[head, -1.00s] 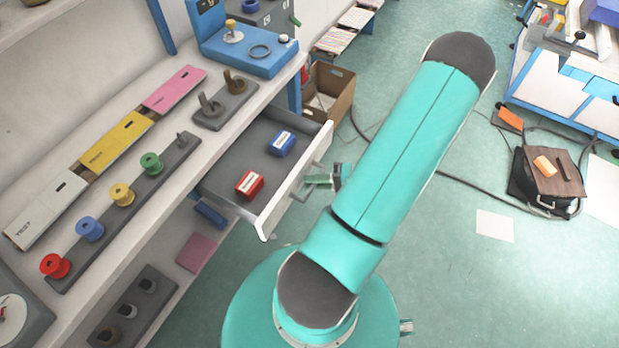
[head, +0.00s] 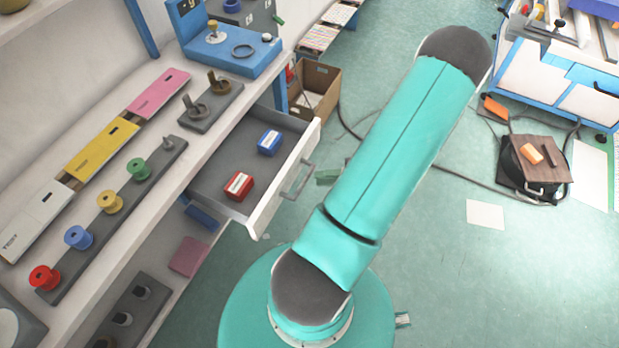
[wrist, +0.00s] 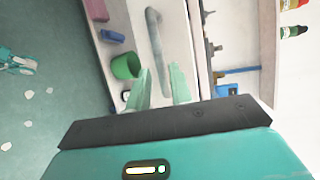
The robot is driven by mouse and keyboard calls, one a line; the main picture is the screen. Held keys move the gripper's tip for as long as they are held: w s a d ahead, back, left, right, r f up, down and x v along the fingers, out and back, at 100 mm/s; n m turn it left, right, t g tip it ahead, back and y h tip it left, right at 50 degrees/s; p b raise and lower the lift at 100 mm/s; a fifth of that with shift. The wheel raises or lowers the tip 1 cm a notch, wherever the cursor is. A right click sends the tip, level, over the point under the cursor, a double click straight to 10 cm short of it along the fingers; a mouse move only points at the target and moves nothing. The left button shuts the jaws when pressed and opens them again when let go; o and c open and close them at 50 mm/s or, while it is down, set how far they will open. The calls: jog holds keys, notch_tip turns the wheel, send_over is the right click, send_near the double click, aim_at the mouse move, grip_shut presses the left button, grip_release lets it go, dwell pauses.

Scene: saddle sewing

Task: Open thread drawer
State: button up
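The thread drawer (head: 225,167) under the white worktop is pulled well out. A red box (head: 239,186) and a blue box (head: 269,142) lie in it. Its metal bar handle (head: 298,180) is on the white front, and the handle also shows in the wrist view (wrist: 156,45). My gripper (head: 328,176) is just right of the handle in the head view, with a small gap between them, and my arm partly hides it. In the wrist view my gripper (wrist: 161,88) has its two pale green fingers apart, with nothing held; the handle's near end appears between them.
Spools in several colours stand on a grey rack (head: 122,207) on the worktop. A cardboard box (head: 314,90) stands on the floor behind the drawer. A dark cable (head: 440,178) crosses the floor near a brown-topped case (head: 538,160). The floor right of my arm is mostly clear.

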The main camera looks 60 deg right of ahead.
jog(key=v, duration=0.8)
jog(key=w+a+r+n+g, duration=0.4)
jog(key=w+a+r+g, duration=0.25)
jog(key=w, duration=0.25)
jog(key=w+a+r+n+g, duration=0.4)
jog(key=w+a+r+g, duration=0.15)
jog(key=w+r, duration=0.35)
jog(key=w+a+r+n+t+h, duration=0.1)
jog(key=w+a+r+n+h, duration=0.1)
jog(key=a+r, duration=0.5)
jog(key=w+a+r+n+t+h, duration=0.2)
jog(key=a+r+n+h, duration=0.2)
jog(key=a+r, duration=0.4)
jog(key=a, duration=0.7)
jog(key=shift+w+a+h, duration=0.15)
jog(key=shift+w+h, duration=0.05)
jog(key=shift+h, duration=0.2)
